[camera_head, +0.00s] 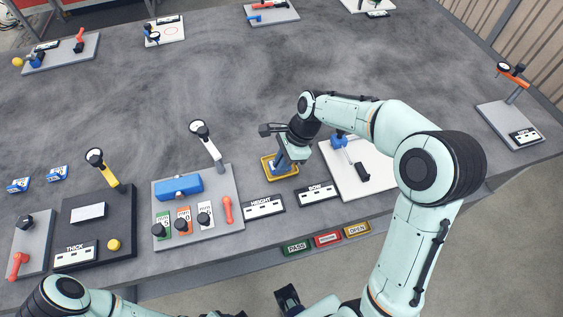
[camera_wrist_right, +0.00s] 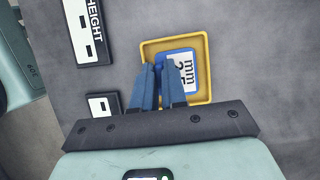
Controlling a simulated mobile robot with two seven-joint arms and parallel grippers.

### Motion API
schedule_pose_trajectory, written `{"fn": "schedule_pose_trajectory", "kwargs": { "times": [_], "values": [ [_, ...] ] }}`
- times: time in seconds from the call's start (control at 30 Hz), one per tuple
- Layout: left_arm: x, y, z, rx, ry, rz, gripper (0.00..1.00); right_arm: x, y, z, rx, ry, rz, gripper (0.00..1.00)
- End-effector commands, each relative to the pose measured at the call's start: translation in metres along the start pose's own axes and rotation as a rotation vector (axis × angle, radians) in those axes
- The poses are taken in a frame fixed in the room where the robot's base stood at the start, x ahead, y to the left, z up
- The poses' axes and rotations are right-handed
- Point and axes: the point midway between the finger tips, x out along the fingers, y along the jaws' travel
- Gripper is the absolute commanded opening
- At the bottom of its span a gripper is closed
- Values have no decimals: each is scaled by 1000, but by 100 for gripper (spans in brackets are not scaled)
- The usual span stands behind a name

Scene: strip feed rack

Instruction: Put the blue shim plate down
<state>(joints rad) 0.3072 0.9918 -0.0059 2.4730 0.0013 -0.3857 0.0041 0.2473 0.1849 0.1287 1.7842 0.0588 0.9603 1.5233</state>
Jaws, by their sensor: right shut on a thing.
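The blue shim plate (camera_wrist_right: 189,62) shows in the right wrist view as a white "mm" label with a blue edge. It is inside the yellow-rimmed tray (camera_wrist_right: 207,97), and its lower left part is hidden by my fingers. My right gripper (camera_wrist_right: 159,88) has its blue fingers shut on the plate's near left side. In the head view my right gripper (camera_head: 282,167) points down into the yellow tray (camera_head: 270,177), and the plate there is mostly hidden by it. I cannot tell whether the plate touches the tray floor. My left gripper is not clearly in view.
The HEIGHT block (camera_head: 263,207) and BOW block (camera_head: 317,194) lie just in front of the tray. A white board (camera_head: 377,187) is at right, a grey gauge board (camera_head: 233,222) at left. Two other blue labelled plates (camera_head: 57,173) lie far left.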

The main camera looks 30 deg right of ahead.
Motion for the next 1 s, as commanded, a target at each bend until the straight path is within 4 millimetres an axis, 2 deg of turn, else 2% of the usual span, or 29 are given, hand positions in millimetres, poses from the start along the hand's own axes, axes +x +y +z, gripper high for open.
{"fn": "schedule_pose_trajectory", "kwargs": {
  "times": [0.2,0.23,0.3,0.67,0.77,1.0],
  "values": [
    [2,-1,0,0,-1,0,57,3,0,-1,0,0,0,0],
    [1,0,0,0,-1,0,57,3,0,-1,0,0,0,22],
    [1,0,0,0,0,0,57,2,0,-1,0,0,1,37],
    [-1,0,0,0,0,0,57,-2,0,1,0,0,-2,37],
    [-2,1,0,0,1,0,57,-15,-1,1,0,1,-5,37],
    [-11,5,-2,2,5,2,57,-67,-1,1,0,0,-7,37]
  ]
}}
